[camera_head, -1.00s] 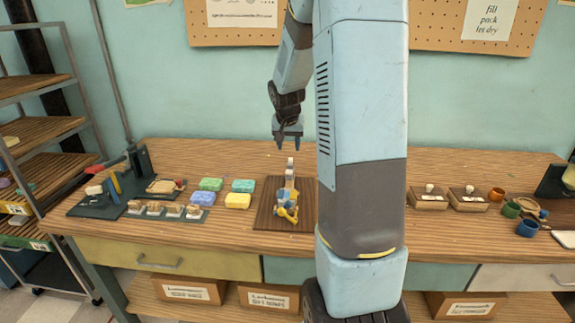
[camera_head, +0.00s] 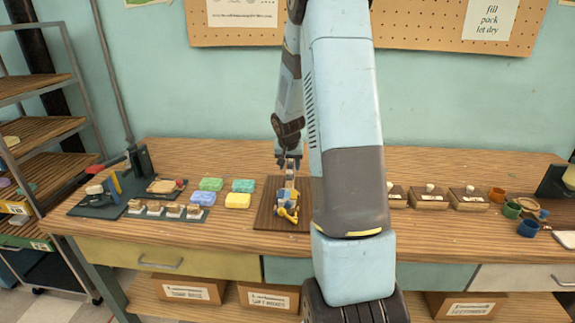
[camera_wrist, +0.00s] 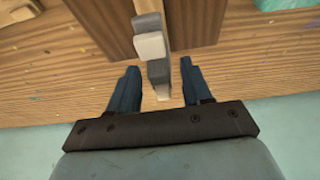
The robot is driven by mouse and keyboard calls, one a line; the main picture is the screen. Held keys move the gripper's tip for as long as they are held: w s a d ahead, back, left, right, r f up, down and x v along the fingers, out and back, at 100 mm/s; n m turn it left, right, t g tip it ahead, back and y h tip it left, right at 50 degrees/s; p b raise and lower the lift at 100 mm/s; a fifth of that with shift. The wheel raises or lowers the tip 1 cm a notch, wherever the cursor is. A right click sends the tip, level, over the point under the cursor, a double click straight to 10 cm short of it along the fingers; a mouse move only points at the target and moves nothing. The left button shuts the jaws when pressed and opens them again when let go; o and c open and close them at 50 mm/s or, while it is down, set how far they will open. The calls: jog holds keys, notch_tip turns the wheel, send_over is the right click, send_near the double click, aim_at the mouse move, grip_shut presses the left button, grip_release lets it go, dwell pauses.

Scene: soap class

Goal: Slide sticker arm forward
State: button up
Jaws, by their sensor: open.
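The sticker device (camera_head: 289,205), yellow, blue and grey, stands on a dark brown board (camera_head: 262,212) on the bench. In the head view my gripper (camera_head: 289,163) hangs just above its rear end. In the wrist view a grey upright part with a pale block (camera_wrist: 151,46) shows, its near end between the two blue fingers of my gripper (camera_wrist: 160,78). The fingers are open, with a gap on each side, and do not visibly touch it. The device's front is out of the wrist view, and I cannot tell how deep the fingers reach.
Green, blue and yellow soap bars (camera_head: 238,200) lie left of the board. Boxes (camera_head: 428,197) and cups (camera_head: 528,228) are at right. My arm hides the bench's middle.

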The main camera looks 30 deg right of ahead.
jog(key=shift+c, duration=0.2)
grip_shut()
dwell(0.4)
